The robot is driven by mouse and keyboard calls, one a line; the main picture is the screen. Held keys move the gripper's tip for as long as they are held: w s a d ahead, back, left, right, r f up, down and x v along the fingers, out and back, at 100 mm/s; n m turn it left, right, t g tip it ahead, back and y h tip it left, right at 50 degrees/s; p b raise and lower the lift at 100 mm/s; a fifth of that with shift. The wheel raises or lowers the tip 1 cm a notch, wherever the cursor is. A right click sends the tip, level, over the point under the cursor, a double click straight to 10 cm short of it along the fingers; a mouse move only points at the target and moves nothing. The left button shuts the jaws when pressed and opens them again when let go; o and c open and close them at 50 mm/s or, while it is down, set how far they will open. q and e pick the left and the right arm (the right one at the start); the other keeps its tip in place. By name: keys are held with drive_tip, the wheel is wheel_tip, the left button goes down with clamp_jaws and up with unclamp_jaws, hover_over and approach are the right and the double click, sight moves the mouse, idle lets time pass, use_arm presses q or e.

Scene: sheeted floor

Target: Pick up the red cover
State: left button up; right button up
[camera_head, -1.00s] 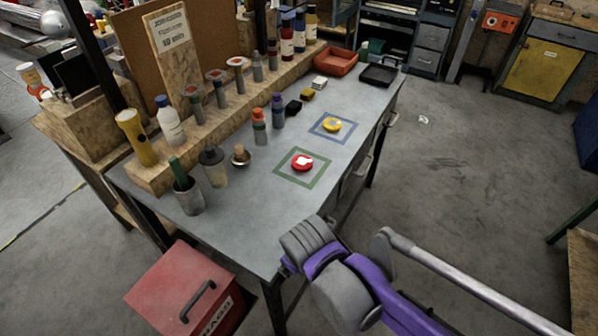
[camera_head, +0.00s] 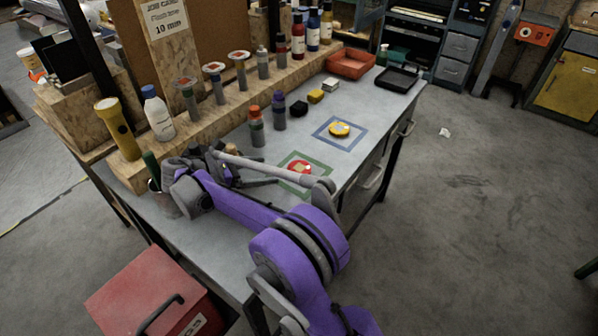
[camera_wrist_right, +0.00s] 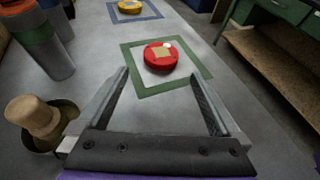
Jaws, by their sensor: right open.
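The red cover (camera_wrist_right: 160,57) is a round red piece with a pale tan patch on top. It lies inside the green square outline (camera_wrist_right: 152,92) on the grey bench. In the head view the red cover (camera_head: 306,169) is partly hidden by my right arm. My right gripper (camera_wrist_right: 158,78) is open and empty in the right wrist view. Its fingertips point at the red cover and stop short of its near side, with nothing between them. My left gripper is not in view.
A yellow round piece (camera_head: 340,129) lies in a blue square outline (camera_head: 326,139) beyond. A brass-coloured dish with a wooden knob (camera_wrist_right: 35,118) stands left of my right gripper. Several bottles and tools line the wooden rack (camera_head: 208,118). The bench right of the green square is clear.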

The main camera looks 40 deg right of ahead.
sight(297, 169)
drive_tip(key=x, duration=1)
drive_tip(key=shift+s+d+f, duration=0.2)
drive_tip(key=c, duration=1.3)
